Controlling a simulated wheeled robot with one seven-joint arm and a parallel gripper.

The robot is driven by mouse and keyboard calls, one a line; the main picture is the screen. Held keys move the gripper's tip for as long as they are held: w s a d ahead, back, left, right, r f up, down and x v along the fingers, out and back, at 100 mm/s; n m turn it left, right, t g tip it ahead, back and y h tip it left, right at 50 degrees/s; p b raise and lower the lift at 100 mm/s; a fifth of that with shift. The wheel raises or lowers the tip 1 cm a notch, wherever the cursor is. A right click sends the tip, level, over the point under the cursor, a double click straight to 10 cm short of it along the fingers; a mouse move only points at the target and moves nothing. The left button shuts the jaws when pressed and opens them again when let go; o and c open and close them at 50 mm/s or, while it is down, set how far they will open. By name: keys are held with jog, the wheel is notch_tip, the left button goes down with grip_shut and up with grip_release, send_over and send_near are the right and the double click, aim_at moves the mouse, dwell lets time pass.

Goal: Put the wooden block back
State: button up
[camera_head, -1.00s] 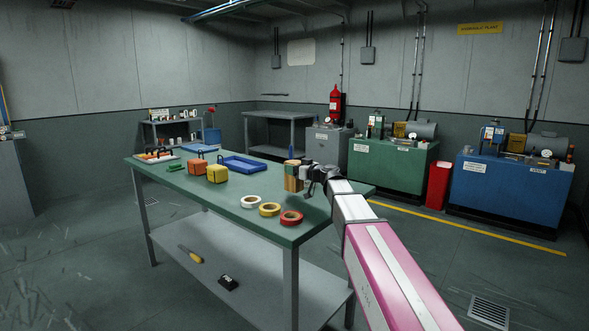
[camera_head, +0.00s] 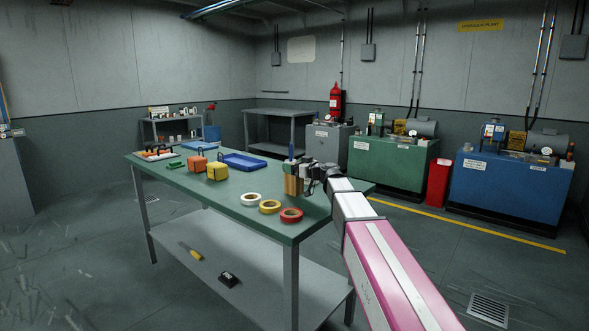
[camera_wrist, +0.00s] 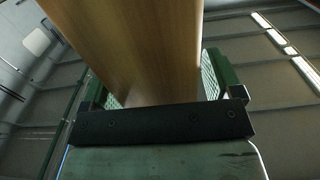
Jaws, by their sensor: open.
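The wooden block (camera_head: 291,186) is a tan upright piece near the right end of the green workbench (camera_head: 235,192). My gripper (camera_head: 306,178) is at its right side, low over the bench top. In the wrist view the block (camera_wrist: 140,45) is large and stands between the two green-padded fingers (camera_wrist: 160,80), close in front of the dark palm. The jaws are open around it. I cannot tell whether the pads touch it. The block's underside looks at or very near the bench top; the exact contact is too small to tell.
White (camera_head: 251,199), yellow (camera_head: 270,206) and red (camera_head: 291,215) tape rolls lie along the bench's front edge. A blue upright item (camera_head: 291,152) shows just above the block.

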jog(key=v, duration=1.2)
jog(key=shift+r, duration=0.25)
jog(key=shift+s, duration=0.1)
